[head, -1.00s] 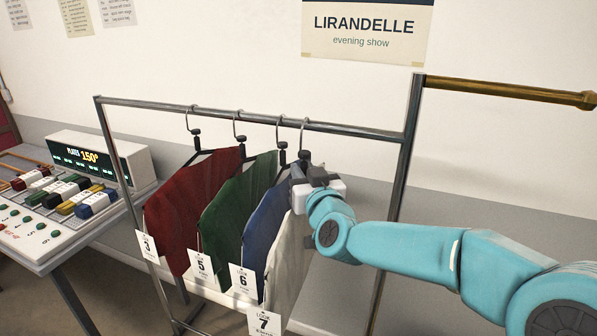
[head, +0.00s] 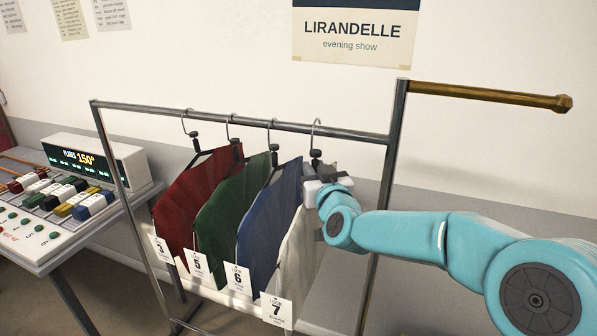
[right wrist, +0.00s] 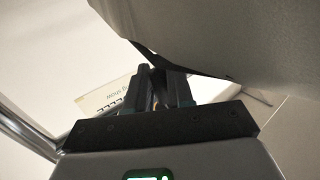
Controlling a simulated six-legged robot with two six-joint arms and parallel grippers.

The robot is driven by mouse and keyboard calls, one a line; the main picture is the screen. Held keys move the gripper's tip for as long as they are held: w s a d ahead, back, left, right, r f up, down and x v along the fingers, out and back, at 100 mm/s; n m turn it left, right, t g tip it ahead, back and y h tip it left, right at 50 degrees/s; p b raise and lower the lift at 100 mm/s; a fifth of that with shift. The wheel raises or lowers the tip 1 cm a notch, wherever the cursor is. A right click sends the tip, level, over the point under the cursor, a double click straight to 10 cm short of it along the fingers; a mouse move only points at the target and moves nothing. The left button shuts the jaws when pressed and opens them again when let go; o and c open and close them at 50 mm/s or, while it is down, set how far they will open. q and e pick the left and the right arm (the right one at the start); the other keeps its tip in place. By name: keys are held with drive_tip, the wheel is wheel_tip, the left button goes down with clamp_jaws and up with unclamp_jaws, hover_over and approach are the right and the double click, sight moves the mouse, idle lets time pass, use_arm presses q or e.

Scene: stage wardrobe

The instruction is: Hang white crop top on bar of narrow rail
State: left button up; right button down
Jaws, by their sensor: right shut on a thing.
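The white crop top (head: 296,255) hangs on a dark hanger at the right end of the row, with a tag marked 7 at its lower front. My right gripper (head: 316,172) is shut on the hanger (head: 316,154) just below its hook. The hook reaches up to the bar (head: 350,135) of the narrow rail and looks to be over it; I cannot tell whether it bears the weight. In the right wrist view the closed jaws (right wrist: 172,88) are at the dark hanger, beside pale cloth (right wrist: 225,35). My left gripper is not in view.
Red (head: 185,205), green (head: 225,210) and blue (head: 268,215) garments hang on the bar left of the white top. A brass arm (head: 490,95) juts right from the rail's right post (head: 385,190). A control desk (head: 75,225) stands at left. Bar between the white top and right post is clear.

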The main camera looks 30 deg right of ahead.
drive_tip(key=shift+w+d, duration=0.2)
drive_tip(key=shift+w, duration=0.05)
drive_tip(key=shift+w+d, duration=0.4)
drive_tip(key=shift+d, duration=0.3)
drive_tip(key=shift+w+d, duration=0.35)
drive_tip(key=shift+w, duration=0.15)
drive_tip(key=shift+w+d+r+p, duration=0.1)
drive_tip(key=shift+w+d+p, duration=0.6)
drive_tip(key=shift+d, duration=0.2)
drive_tip(key=shift+w+d, duration=0.45)
drive_tip(key=shift+d, duration=0.1)
drive_tip(key=shift+f+b, duration=1.25)
drive_tip(key=shift+f, duration=0.15)
drive_tip(key=c, duration=0.9)
unclamp_jaws()
drive_tip(key=shift+a, duration=0.1)
